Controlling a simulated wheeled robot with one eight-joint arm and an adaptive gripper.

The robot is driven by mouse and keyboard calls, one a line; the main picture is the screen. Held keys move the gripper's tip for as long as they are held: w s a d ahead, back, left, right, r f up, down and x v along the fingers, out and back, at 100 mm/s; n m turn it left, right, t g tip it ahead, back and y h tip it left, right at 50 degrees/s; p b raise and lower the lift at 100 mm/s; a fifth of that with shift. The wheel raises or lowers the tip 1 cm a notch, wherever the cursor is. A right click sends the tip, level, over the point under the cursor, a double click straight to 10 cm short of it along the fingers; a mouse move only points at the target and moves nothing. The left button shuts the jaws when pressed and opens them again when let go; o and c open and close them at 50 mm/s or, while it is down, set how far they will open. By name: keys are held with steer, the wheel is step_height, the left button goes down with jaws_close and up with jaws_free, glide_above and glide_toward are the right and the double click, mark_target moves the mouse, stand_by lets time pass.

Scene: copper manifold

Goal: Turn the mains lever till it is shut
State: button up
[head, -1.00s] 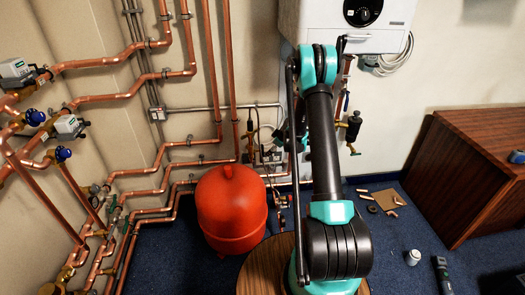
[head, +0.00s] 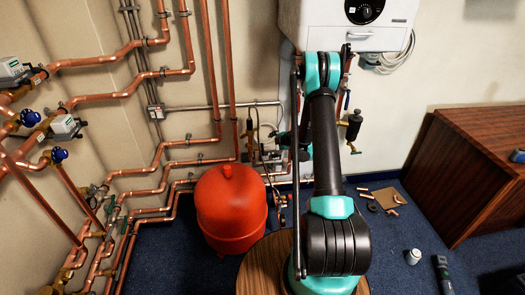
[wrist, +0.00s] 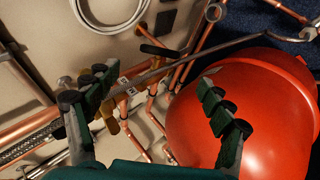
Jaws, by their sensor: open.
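My gripper (wrist: 155,82) is open in the wrist view, with its dark padded fingers spread wide and nothing held between them. Beyond the fingers is a group of brass valve fittings (wrist: 146,75) on copper pipes, with small white tags. A dark flat lever-like handle (wrist: 159,51) sticks out above the fittings. A yellow handle (wrist: 108,113) shows close by the left finger. I cannot tell for sure which is the mains lever, or whether a finger touches either. In the head view the arm hides most of the gripper and this valve area.
A red expansion vessel (head: 230,212) stands close to the valves; it fills the right of the wrist view (wrist: 235,100). Copper pipes (head: 150,172) run along the left wall. A white boiler (head: 310,25) hangs above. A wooden cabinet (head: 465,180) stands right.

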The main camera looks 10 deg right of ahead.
mark_target(263, 149)
steer(key=x, duration=1.1)
steer(key=shift+w+a, duration=0.1)
steer(key=shift+a, duration=0.05)
steer(key=c, duration=1.2)
steer(key=shift+o, duration=0.2)
steer(key=m+g, duration=0.1)
steer(key=g, duration=0.3)
steer(key=shift+w, duration=0.1)
steer(key=shift+m+g, duration=0.4)
steer(key=shift+g, duration=1.8)
